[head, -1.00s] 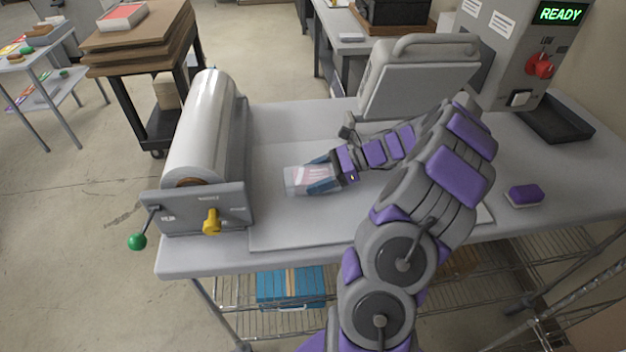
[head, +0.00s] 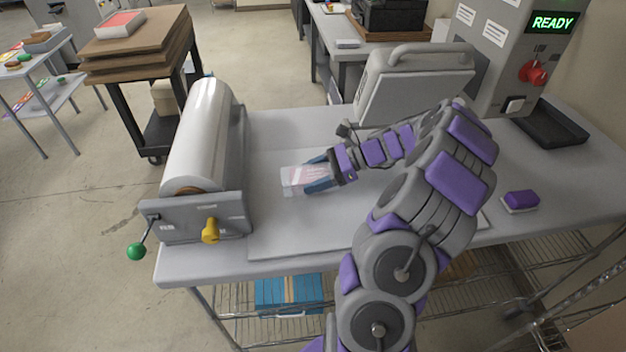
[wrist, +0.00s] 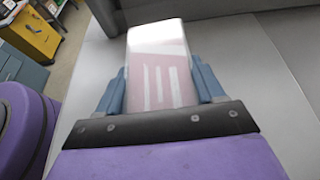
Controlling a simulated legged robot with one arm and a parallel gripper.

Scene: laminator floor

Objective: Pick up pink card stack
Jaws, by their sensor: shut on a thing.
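The pink card stack (head: 304,179) is a pale pink block with white stripes and a glossy, whitish far end. It is over the grey table, to the right of the film roll. My gripper (head: 318,179) is shut on it, with one blue finger along each side. In the wrist view the stack (wrist: 160,75) lies between the two fingers of my gripper (wrist: 161,85) and sticks out beyond their tips. Whether its underside touches the table or is slightly above it, I cannot tell.
The laminator roll (head: 203,135) with a yellow knob and green-tipped lever stands left of my gripper. A grey hinged machine (head: 415,85) stands behind. A purple-topped eraser (head: 521,200) and a black tray (head: 555,125) are at the right. The table's front middle is clear.

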